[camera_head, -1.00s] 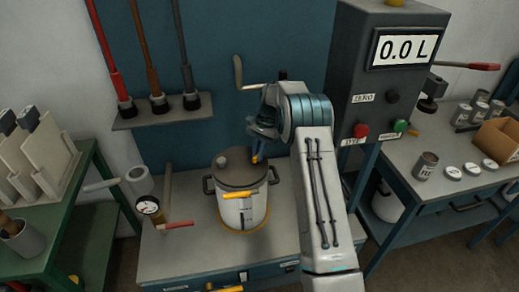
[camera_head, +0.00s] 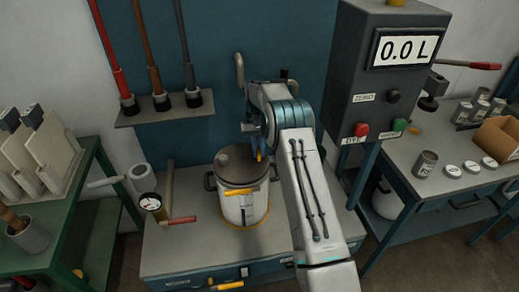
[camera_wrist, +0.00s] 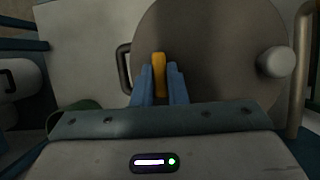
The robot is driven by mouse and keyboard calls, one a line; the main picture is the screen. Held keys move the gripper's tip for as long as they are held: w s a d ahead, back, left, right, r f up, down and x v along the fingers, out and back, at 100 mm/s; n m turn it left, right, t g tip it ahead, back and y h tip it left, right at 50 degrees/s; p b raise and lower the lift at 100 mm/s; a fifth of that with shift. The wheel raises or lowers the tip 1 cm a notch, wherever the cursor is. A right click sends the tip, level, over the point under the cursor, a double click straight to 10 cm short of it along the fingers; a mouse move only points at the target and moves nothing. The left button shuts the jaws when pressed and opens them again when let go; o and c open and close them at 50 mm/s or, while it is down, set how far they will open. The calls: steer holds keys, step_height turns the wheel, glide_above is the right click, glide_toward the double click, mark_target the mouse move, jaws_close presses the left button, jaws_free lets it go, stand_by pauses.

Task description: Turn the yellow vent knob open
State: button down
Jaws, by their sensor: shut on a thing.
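The yellow vent knob (camera_wrist: 159,72) is a small upright tab between the blue fingers of my gripper (camera_wrist: 160,85) in the wrist view. My gripper is shut on it. In the head view my gripper (camera_head: 255,143) hangs over the back right of the grey pot lid (camera_head: 236,172), and the knob (camera_head: 259,156) shows just below the fingers. The lid also shows behind the knob in the wrist view (camera_wrist: 215,50). The fingers cover the knob's sides, and its base is hard to see.
The white pot (camera_head: 234,209) has a yellow handle (camera_head: 250,192) in front. A round lid knob (camera_wrist: 276,62) is right of my fingers. A control box (camera_head: 385,75) stands at the right.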

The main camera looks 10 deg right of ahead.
steer(key=shift+n, duration=0.3)
steer(key=shift+r, duration=0.1)
steer(key=c, duration=1.4)
jaws_free()
steer(key=shift+c, duration=0.2)
